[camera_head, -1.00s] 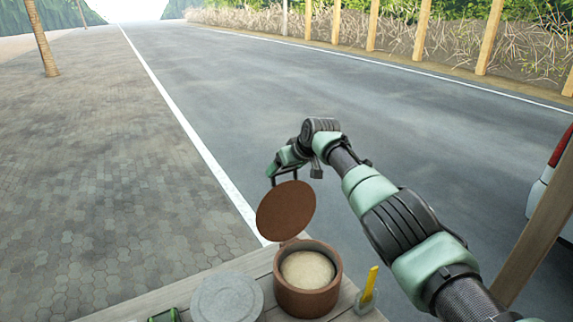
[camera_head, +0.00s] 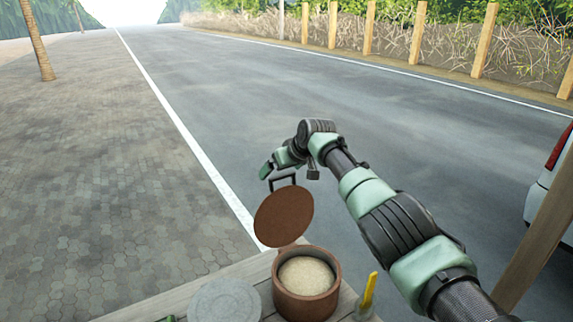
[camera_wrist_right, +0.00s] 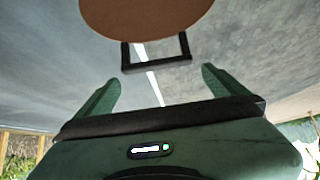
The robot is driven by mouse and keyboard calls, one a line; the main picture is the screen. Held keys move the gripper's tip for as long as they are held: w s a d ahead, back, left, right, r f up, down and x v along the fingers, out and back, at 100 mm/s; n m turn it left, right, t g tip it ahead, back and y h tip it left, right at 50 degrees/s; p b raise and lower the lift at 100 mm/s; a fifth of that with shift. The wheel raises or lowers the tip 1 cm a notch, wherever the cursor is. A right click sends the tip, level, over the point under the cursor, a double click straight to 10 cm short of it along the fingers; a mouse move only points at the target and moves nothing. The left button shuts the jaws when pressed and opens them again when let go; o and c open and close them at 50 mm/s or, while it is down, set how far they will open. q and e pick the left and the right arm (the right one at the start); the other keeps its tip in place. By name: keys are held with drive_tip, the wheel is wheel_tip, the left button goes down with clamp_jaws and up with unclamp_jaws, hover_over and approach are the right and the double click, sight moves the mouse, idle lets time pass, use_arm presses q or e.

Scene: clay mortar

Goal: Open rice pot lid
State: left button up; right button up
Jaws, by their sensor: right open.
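The brown rice pot (camera_head: 306,301) stands on the table with pale rice inside. Its round brown lid (camera_head: 284,215) stands raised and tilted at the back of the pot, so the mouth is uncovered. A dark square handle (camera_head: 283,181) shows at the lid's upper edge. My right gripper (camera_head: 273,170) is behind and above the lid near the handle. In the right wrist view its two green fingers (camera_wrist_right: 158,85) are apart, with the handle (camera_wrist_right: 157,66) and lid (camera_wrist_right: 147,14) beyond them and nothing between. A green sliver (camera_head: 168,319) at the bottom edge may be my left gripper.
A grey round lid or plate (camera_head: 226,301) lies left of the pot on the wooden table (camera_head: 180,300). A yellow-handled item (camera_head: 369,292) stands right of the pot, near my right arm. A wooden post (camera_head: 540,230) and part of a car (camera_head: 548,183) are at the right.

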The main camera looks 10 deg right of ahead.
drive_tip(key=b+v, duration=0.2)
drive_tip(key=v, duration=0.5)
idle(0.5)
